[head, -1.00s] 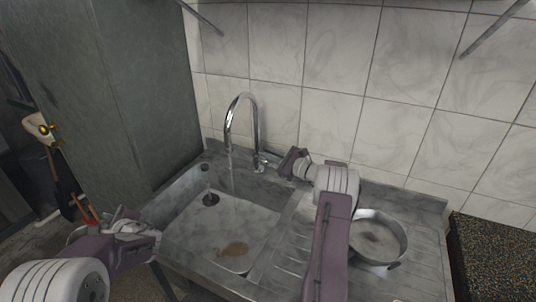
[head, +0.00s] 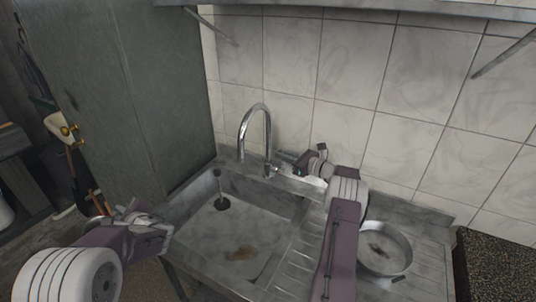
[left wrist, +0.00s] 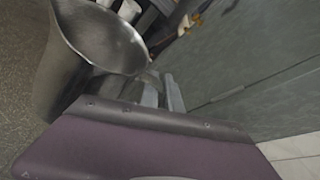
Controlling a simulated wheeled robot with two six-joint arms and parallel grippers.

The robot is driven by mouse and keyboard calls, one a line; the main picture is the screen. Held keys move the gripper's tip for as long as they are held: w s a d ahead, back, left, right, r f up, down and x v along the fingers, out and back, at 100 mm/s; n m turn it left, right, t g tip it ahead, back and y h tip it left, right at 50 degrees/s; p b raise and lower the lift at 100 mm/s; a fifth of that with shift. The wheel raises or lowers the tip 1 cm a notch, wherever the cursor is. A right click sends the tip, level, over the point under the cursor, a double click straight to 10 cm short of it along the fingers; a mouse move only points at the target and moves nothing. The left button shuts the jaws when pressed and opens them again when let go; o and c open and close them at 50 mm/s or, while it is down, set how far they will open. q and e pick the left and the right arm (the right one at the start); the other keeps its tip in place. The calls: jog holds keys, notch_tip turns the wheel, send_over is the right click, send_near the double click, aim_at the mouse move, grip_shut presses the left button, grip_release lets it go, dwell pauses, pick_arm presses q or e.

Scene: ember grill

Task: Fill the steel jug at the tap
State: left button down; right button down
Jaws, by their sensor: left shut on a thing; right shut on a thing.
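The steel jug (left wrist: 62,75) fills the upper left of the left wrist view, its wide mouth showing and its inside looking grey. My left gripper (head: 138,214) is shut on it left of the sink; its fingers (left wrist: 165,95) show at the jug's side. In the head view the jug is mostly hidden behind my left arm. The curved chrome tap (head: 258,112) stands at the back of the sink, its spout over the basin. I see no clear stream under it. My right gripper (head: 296,160) is shut beside the tap's base, on what looks like the tap's lever; the contact is hard to see.
The sink basin (head: 235,215) is free of vessels, with a brown stain and a drain (head: 222,203). A round steel pan (head: 385,250) sits on the ribbed drainboard at the right. A tall grey-green cabinet (head: 135,95) stands left of the sink. A tiled wall closes the back.

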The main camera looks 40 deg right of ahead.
jog(key=shift+w+d+m, duration=0.15)
jog(key=shift+d+m, duration=0.1)
jog(key=shift+m, duration=0.05)
jog(key=shift+r, duration=0.1)
jog(key=c, duration=1.5)
grip_release()
jog(key=shift+d, duration=0.1)
jog(key=v, duration=1.2)
jog(key=shift+b, duration=0.4)
